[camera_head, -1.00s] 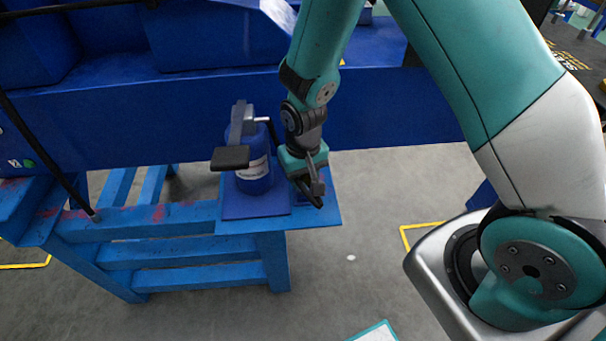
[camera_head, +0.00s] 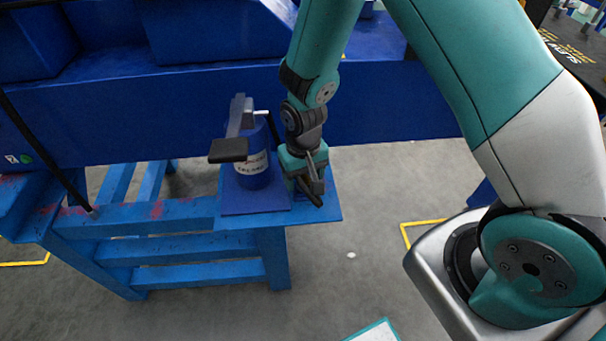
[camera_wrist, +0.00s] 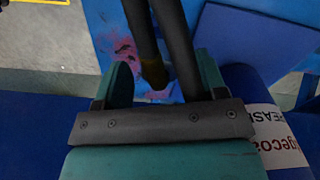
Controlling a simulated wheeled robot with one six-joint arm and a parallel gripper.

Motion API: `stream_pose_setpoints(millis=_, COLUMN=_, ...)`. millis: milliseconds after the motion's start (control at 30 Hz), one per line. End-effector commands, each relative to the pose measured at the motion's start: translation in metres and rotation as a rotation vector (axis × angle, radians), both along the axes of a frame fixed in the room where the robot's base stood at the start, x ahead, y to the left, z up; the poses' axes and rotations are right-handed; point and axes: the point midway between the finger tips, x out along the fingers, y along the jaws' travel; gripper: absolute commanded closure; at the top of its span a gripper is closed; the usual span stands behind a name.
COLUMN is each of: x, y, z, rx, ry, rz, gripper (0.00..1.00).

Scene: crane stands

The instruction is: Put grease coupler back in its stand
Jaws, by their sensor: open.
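My gripper (camera_head: 310,185) is low over the right part of the blue stand table, just right of the grease pump. In the wrist view its two teal fingers (camera_wrist: 165,80) are apart. Two dark rod-like parts (camera_wrist: 148,40) run between them; one ends in a brownish tip. One may be the grease coupler, but I cannot tell which, nor whether a finger touches it. In the head view a dark piece (camera_head: 311,198) shows under the gripper. The coupler's stand is mostly hidden there by the gripper.
The blue grease pump (camera_head: 253,168), with a white label and dark handle, stands close left of my gripper on a blue plate (camera_head: 240,207). A large blue beam (camera_head: 180,120) runs behind. The floor to the front right is open.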

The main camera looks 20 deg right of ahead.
Motion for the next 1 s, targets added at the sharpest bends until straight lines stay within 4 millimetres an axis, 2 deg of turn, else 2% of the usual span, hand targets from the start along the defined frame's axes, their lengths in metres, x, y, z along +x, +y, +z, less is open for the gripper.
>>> stream_pose_setpoints(millis=600, x=0.000, y=0.000, z=0.049, rx=0.000, ry=0.000, rz=0.000, gripper=0.35)
stream_pose_setpoints(millis=1000, x=0.000, y=0.000, z=0.051, rx=0.000, ry=0.000, rz=0.000, gripper=0.35)
